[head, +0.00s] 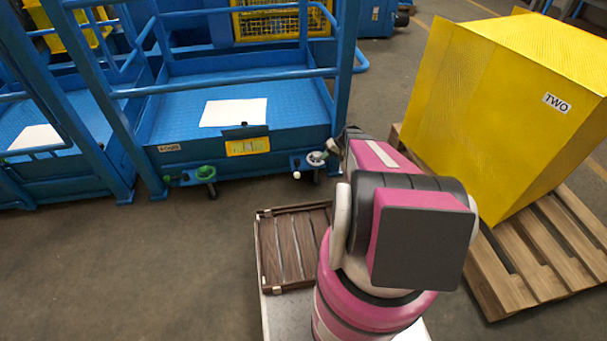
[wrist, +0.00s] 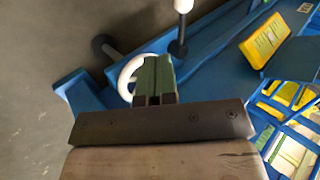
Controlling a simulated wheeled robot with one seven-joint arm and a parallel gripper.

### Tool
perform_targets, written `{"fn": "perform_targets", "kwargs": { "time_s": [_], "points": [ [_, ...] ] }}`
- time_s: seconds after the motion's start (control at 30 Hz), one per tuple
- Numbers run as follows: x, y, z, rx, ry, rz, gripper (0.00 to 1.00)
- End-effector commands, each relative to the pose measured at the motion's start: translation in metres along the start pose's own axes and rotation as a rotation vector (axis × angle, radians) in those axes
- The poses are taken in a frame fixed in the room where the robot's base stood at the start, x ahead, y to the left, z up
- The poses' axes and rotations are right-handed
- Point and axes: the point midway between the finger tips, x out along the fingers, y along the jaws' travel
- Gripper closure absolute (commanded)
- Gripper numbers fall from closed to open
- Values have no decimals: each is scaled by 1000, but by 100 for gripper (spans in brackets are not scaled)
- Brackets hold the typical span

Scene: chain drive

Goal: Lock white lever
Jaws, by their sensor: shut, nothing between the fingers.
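The white lever (head: 316,158) sits at the lower right front corner of the blue cart, above a caster. It also shows in the wrist view as a curved white ring (wrist: 127,74), partly hidden behind my fingers. My gripper (wrist: 153,82) has its green fingers together, with nothing seen between them. The fingertips overlap the right part of the white ring in the wrist view; I cannot tell whether they touch it. In the head view my arm hides most of the gripper, which is right beside the lever.
A green lever (head: 205,172) is at the cart's left corner. A white knob (wrist: 183,6) on a dark rod stands near my fingers. A brown slatted crate (head: 264,250) is beside my arm. A yellow box (head: 480,120) on a wooden pallet (head: 527,267) stands at right.

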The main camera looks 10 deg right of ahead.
Motion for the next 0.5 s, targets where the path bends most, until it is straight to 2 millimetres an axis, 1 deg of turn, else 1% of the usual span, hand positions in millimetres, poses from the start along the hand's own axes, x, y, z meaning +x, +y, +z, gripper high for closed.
{"fn": "perform_targets", "kwargs": {
  "time_s": [0.27,0.37,0.5],
  "points": [
    [3,-1,0,0,-2,2,100],
    [12,-1,0,0,-3,1,100],
    [34,0,0,1,-4,2,100]
  ]
}}
